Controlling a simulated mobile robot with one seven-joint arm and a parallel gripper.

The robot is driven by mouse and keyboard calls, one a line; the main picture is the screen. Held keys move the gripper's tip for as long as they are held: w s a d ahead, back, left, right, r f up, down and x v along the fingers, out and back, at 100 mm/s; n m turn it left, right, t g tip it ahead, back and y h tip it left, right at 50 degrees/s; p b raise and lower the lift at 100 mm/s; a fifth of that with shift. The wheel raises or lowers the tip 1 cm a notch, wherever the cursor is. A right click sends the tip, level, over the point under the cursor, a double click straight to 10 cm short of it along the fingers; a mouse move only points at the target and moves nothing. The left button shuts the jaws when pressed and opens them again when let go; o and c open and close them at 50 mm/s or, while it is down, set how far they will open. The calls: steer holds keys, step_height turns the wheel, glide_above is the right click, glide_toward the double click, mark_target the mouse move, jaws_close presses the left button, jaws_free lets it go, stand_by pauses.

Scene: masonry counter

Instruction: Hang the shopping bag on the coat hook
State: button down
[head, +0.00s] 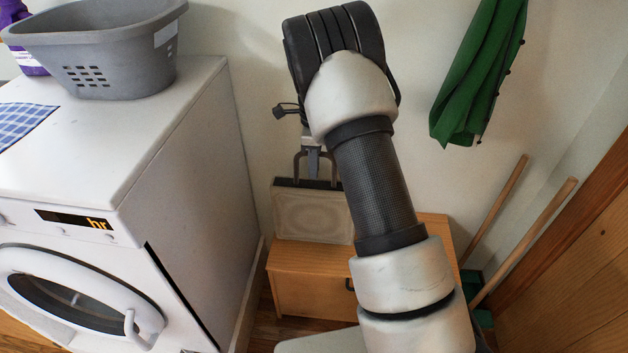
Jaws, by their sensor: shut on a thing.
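The shopping bag (312,214) is beige with a darker border and dark loop handles, and hangs upright below my gripper (314,166). My gripper points down and is shut on the handles, mostly hidden behind my wrist. The bag's right side is partly behind my arm. A small dark piece (285,110) juts out left of my wrist; I cannot tell whether it is the coat hook or part of my arm. No other hook is clearly visible.
A low wooden cabinet (300,290) stands below the bag. A white washing machine (190,140) with a grey basket (100,50) is at left. A green folded cloth item (478,75) hangs at right, above wooden handles (525,240) leaning on the wall.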

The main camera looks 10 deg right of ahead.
mark_target(314, 185)
steer(key=shift+f, duration=1.8)
steer(key=shift+f+b, duration=0.2)
steer(key=shift+b, duration=0.1)
steer(key=c, duration=1.8)
jaws_free()
steer(key=shift+o, duration=0.2)
